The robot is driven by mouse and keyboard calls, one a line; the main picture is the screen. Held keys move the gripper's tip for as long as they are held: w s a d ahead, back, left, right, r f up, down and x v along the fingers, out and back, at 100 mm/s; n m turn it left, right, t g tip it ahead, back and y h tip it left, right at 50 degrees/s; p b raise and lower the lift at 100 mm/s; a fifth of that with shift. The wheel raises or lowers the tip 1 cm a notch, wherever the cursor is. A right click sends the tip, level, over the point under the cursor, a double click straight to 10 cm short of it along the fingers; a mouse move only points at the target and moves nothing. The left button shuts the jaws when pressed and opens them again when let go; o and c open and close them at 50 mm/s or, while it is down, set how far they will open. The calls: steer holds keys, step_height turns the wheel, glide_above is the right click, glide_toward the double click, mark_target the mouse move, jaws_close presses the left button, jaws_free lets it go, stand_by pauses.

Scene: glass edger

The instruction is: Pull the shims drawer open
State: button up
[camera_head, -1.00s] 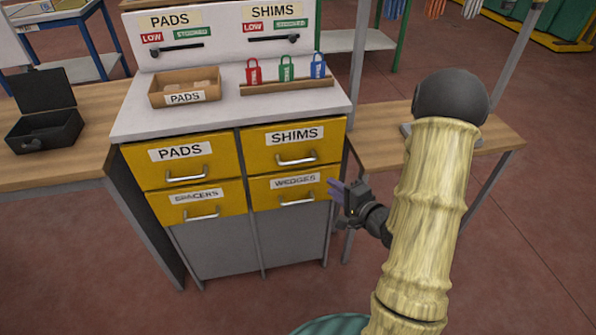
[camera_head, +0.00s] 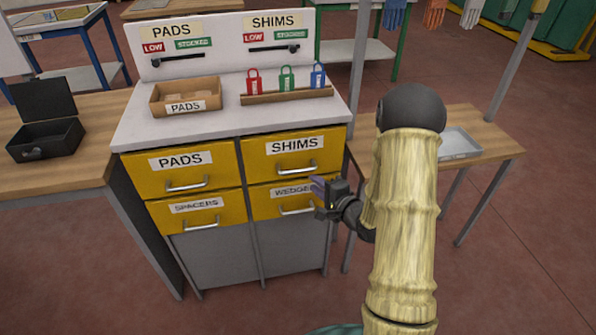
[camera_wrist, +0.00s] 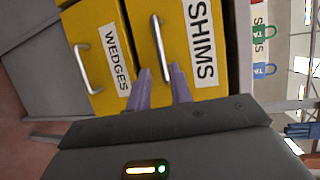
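The yellow shims drawer (camera_head: 297,155) is shut, at the upper right of the cabinet, with a silver bar handle (camera_head: 297,168). In the wrist view the drawer (camera_wrist: 206,75) is turned sideways, and its handle (camera_wrist: 159,45) lies ahead of the fingers. My gripper (camera_head: 318,187) is in front of the wedges drawer, a little below and right of the shims handle. In the wrist view my gripper (camera_wrist: 162,85) shows two purple fingers apart, with nothing between them. The fingers look short of the handle; the exact distance is hard to tell.
The wedges drawer (camera_head: 260,205) is directly below, partly behind my gripper; the pads drawer (camera_head: 215,173) and spacers drawer (camera_head: 220,217) are left. All are shut. A pads box (camera_head: 185,107) and red, green and blue tags (camera_head: 287,78) stand on top. A wooden table (camera_head: 490,135) is at right.

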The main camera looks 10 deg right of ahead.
mark_target(298, 171)
steer(key=x, duration=0.9)
steer(key=shift+w+a+f, duration=0.15)
steer(key=shift+w, duration=0.15)
jaws_close()
